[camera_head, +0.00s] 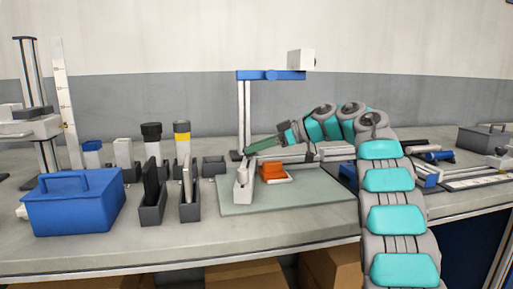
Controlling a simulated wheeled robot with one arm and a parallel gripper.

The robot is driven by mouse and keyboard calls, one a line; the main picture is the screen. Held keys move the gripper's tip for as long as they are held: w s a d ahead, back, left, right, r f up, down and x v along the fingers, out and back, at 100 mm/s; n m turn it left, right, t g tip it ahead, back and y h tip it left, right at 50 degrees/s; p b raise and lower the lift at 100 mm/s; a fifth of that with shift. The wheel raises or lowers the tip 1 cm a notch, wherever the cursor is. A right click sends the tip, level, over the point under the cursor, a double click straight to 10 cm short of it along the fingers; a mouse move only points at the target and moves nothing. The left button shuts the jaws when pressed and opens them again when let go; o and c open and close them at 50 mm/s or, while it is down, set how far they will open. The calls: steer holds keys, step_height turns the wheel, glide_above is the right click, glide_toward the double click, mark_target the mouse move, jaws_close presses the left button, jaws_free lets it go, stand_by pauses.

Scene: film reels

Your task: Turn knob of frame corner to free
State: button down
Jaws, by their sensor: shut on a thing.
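My arm reaches from the lower right toward the back left, and my gripper (248,152) points left with long green fingers. The fingertips are at the foot of a grey upright post (243,115), where pale rails (305,156) meet in a frame corner. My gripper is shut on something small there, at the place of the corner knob. The knob itself is hidden or too small to make out, so its turned position cannot be told.
An orange block (275,172) and a grey holder (243,185) stand just in front, on a greenish mat (290,195). A blue arm (270,75) tops the post. A blue toolbox (72,203) and dark bins (152,207) stand left. The mat's front is clear.

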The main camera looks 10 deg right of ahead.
stand_by(0.3)
steer(key=shift+c, duration=1.8)
jaws_free()
steer(key=shift+v, duration=3.9)
